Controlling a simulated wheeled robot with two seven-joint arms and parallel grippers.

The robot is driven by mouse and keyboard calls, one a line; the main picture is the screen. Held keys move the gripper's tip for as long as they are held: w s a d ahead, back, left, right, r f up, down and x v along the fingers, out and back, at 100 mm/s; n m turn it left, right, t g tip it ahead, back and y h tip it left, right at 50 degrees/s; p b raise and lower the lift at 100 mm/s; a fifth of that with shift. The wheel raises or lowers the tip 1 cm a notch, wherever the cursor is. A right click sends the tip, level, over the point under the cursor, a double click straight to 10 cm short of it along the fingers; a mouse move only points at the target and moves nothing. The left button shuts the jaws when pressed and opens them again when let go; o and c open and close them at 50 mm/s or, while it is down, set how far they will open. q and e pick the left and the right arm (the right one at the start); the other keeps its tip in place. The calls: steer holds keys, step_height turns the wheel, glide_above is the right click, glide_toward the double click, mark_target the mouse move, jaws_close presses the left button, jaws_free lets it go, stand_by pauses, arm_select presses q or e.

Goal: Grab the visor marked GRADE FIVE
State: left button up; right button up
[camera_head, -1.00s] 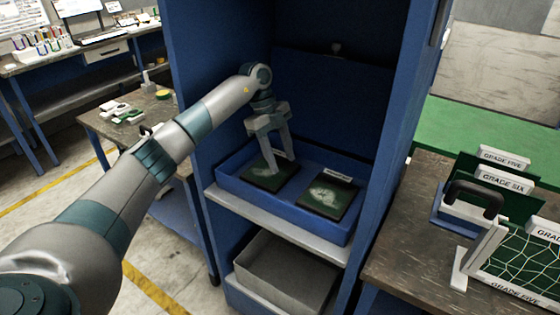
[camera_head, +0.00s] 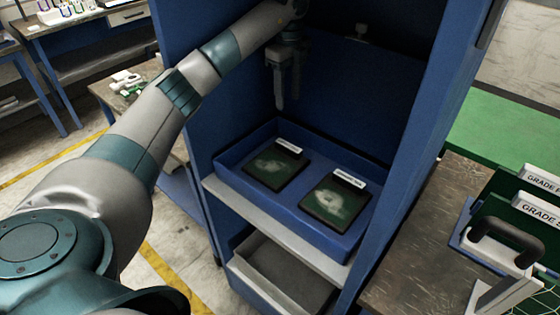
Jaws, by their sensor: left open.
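Two dark green panels with white labels lie in the blue tray (camera_head: 334,243) on the cabinet shelf: a left panel (camera_head: 268,177) and a right panel (camera_head: 325,213). Their labels are too small to read surely, so I cannot tell which is GRADE FIVE. My left gripper (camera_head: 282,103) is open and empty, above and behind the left panel, clear of it. On the right table, a sign starting "GRADE F" (camera_head: 540,181) stands behind one starting "GRADE S" (camera_head: 538,211); both are cut off by the picture edge. My right gripper is not in view.
The blue cabinet's right wall (camera_head: 425,130) and left wall (camera_head: 185,90) close in the tray on both sides. A grey bin (camera_head: 320,293) sits on the lower shelf. A black handle (camera_head: 508,232) stands up at the right table (camera_head: 415,235).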

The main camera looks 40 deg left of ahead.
arm_select(q)
steer(key=p, duration=0.4)
glide_above(289, 146)
steer(key=f, duration=1.1)
steer(key=shift+a+f, duration=0.15)
steer(key=shift+a, duration=0.2)
steer(key=shift+f, duration=0.5)
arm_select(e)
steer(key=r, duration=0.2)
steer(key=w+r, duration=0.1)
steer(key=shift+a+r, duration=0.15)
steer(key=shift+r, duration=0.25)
arm_select(q)
steer(key=shift+d+f+p, duration=0.1)
steer(key=shift+f+p, duration=0.25)
steer(key=shift+p, duration=0.05)
step_height(289, 146, down, 4)
steer(key=shift+d+r+p, duration=0.1)
steer(key=shift+p, duration=1)
steer(key=shift+f, duration=0.35)
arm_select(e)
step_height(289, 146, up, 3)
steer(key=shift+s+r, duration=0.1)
